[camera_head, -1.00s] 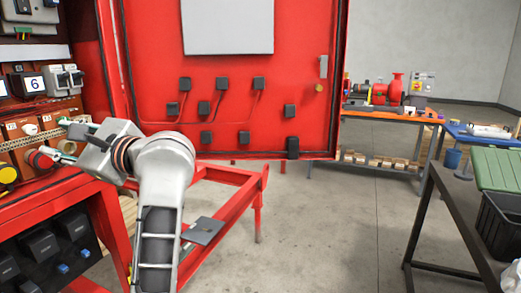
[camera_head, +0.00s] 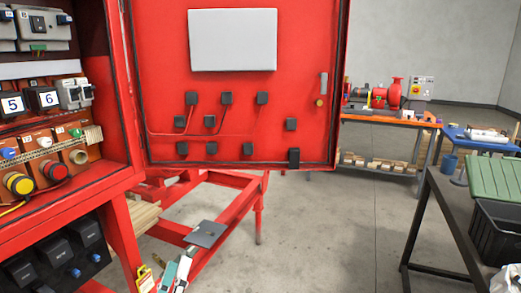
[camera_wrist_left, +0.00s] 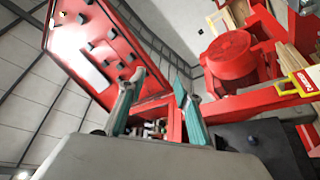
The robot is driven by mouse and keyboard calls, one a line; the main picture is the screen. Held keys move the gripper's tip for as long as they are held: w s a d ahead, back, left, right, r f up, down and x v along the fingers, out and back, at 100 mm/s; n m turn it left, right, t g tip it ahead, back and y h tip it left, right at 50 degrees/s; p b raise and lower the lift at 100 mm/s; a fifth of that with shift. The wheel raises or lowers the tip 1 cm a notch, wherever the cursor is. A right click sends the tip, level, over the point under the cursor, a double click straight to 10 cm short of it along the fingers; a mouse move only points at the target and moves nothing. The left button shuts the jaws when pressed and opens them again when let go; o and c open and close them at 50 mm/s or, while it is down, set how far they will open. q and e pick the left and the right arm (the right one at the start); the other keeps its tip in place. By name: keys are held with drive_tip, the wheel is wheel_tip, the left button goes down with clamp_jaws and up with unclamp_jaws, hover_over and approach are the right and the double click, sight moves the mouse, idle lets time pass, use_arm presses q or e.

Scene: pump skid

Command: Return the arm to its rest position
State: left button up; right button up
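My left gripper (camera_head: 177,267) shows at the bottom edge of the head view, low in front of the red frame and well below the cabinet's row of knobs. In the left wrist view its two teal-padded fingers (camera_wrist_left: 160,95) stand apart with nothing between them. Most of the left arm is out of the head view. My right gripper is in neither view.
The open red cabinet (camera_head: 110,187) with knobs and switches stands at left, its red door (camera_head: 240,120) swung out. A yellow tagged item (camera_head: 145,280) is beside the left gripper. A dark table (camera_head: 432,220) stands at right; the floor between is clear.

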use_arm(q)
drive_tip(key=s+f+m+g, duration=0.5)
drive_tip(key=s+f, duration=0.6)
drive_tip(key=f, duration=0.4)
drive_tip(key=s+f+m+g+p, duration=0.1)
drive_tip(key=s+f+m+g, duration=0.5)
drive_tip(key=s+f, duration=0.5)
wheel_tip(320, 180, down, 4)
drive_tip(key=shift+a+f+g+h, duration=0.2)
drive_tip(key=shift+g+h, duration=0.1)
drive_tip(key=shift+g, duration=0.1)
